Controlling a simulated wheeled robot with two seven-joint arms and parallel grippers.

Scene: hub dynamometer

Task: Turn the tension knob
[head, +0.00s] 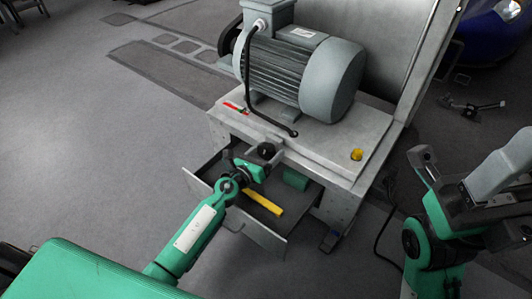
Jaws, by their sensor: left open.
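A small black round knob (266,149) sits on a grey bracket at the front edge of the metal bench (325,155), and is likely the tension knob. My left gripper (252,163) is open, just below and left of this knob, close to it. Whether the fingers touch it cannot be made out. A yellow knob (357,154) is on the bench top at the right. My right gripper (424,160) is at the right, well away from the bench's knobs; its finger opening is unclear.
A grey finned motor (298,68) with a black cable stands on the bench. Below, an open drawer (262,232) holds a yellow bar (263,201) and a green cylinder (296,179); my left forearm crosses its left side. A red-handled tool (234,107) lies near the bench's left edge.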

